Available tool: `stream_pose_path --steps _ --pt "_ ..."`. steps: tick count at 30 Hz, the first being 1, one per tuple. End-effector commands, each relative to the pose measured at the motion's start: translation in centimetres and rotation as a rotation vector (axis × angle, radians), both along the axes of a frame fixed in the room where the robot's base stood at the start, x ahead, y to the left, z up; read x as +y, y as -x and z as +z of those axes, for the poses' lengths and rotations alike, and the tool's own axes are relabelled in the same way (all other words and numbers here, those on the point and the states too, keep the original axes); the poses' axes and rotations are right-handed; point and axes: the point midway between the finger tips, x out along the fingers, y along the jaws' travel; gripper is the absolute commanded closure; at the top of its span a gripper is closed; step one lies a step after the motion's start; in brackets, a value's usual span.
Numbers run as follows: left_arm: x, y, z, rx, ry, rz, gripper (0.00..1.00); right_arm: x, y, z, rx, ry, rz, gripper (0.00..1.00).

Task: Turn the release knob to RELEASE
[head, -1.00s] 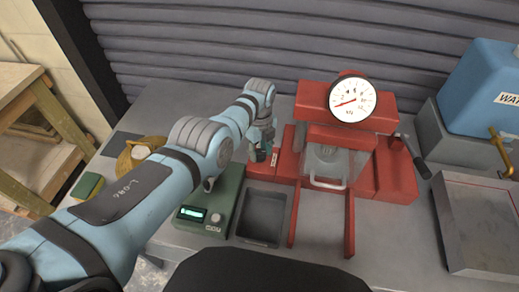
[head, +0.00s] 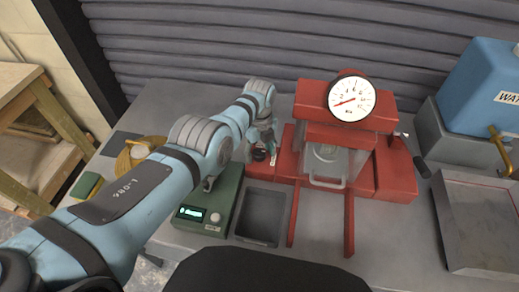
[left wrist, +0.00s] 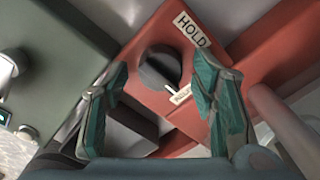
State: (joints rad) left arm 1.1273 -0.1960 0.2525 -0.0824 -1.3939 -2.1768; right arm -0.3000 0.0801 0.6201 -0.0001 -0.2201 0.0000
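The dark release knob (left wrist: 160,66) sits on a red block in the left wrist view, beside a HOLD label (left wrist: 191,28). A second label (left wrist: 181,93) lies on its other side, partly hidden and hard to read. A small white mark shows at the knob's edge near that second label. My left gripper (left wrist: 160,76) is open, its teal fingers on either side of the knob with gaps showing. In the head view my left gripper (head: 264,143) is over the red block, with the dark knob (head: 259,154) just below. My right gripper is not in view.
The red press (head: 375,170) with its gauge (head: 351,98) stands right of the knob. A green box with a display (head: 193,213) and a grey tub (head: 262,217) are in front. A grey tray (head: 487,233) and blue water container (head: 484,85) are at the right.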

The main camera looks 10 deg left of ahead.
Motion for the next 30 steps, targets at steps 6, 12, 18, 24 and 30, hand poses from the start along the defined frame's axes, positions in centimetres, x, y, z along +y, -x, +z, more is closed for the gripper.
stream_pose_path --steps 6,12,18,24,30 --pt "0.1 -0.1 0.1 -0.004 -0.001 0.001 0.46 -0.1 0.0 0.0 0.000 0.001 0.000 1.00" --pt "0.0 -0.4 1.1 -0.009 -0.001 0.001 0.46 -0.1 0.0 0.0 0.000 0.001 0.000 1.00" --pt "0.0 -0.3 5.2 -0.012 0.001 0.001 0.46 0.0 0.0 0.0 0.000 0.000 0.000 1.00" --pt "-0.1 -0.2 10.5 -0.006 -0.001 0.000 0.46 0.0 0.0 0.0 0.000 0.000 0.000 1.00" --pt "-0.1 -0.2 12.1 -0.003 -0.001 0.000 0.46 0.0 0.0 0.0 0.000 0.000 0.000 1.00"
